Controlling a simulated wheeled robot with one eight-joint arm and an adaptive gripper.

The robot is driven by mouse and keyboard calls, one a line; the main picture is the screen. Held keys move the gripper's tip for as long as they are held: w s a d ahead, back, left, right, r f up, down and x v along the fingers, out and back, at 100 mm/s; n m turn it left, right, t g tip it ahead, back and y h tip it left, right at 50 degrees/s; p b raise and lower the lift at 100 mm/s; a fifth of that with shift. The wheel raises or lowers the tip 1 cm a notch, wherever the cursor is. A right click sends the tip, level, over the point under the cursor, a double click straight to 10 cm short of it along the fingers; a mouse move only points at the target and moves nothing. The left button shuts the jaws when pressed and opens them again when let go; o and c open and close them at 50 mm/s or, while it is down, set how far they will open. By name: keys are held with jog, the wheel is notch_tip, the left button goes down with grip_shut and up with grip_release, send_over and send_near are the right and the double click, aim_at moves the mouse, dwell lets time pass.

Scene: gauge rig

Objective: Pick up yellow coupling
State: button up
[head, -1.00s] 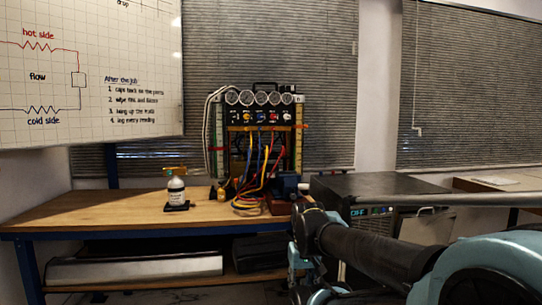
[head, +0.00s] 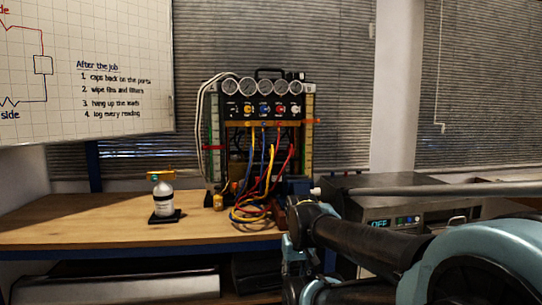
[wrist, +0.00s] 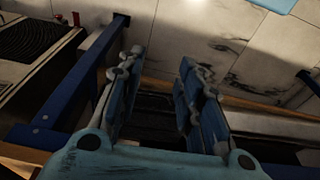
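A small yellow piece (head: 218,202), which looks like the yellow coupling, stands on the wooden bench top at the left foot of the gauge rig (head: 262,108). It is small in the head view, and its details are unclear. In the wrist view my gripper (wrist: 160,68) is open, with nothing between its fingers. It points down past the blue bench frame towards the tiled floor. The coupling does not show in the wrist view. My gripper is away from the coupling, on the right side of the head view.
A white bottle (head: 164,197) with a yellow-orange top stands on a dark base to the left. Coloured hoses (head: 262,190) hang from the rig onto the bench (head: 90,222). A dark unit with a display (head: 385,218) is at right. The bench's left part is clear.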

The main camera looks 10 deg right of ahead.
jog(key=shift+o, duration=1.2)
jog(key=shift+s+a+r, duration=0.1)
jog(key=shift+r, duration=0.1)
jog(key=w+d+r+m+y, duration=0.1)
jog(key=w+r+m, duration=0.8)
jog(key=w+r, duration=0.55)
jog(key=w+d+r+m+t+y, duration=0.1)
jog(key=w+d+r+m, duration=0.1)
jog(key=w+r+m, duration=1.2)
jog(key=w+d+r+m+y, duration=0.1)
jog(key=w+r+m, duration=0.3)
jog(key=w+r, duration=1.1)
send_over(273, 149)
jog(key=s, duration=0.1)
jog(key=f, duration=0.4)
jog(key=d+f, duration=0.1)
jog(key=f, duration=0.1)
jog(key=shift+x, duration=2.6)
jog(key=shift+w+d, duration=0.15)
jog(key=shift+w, duration=0.05)
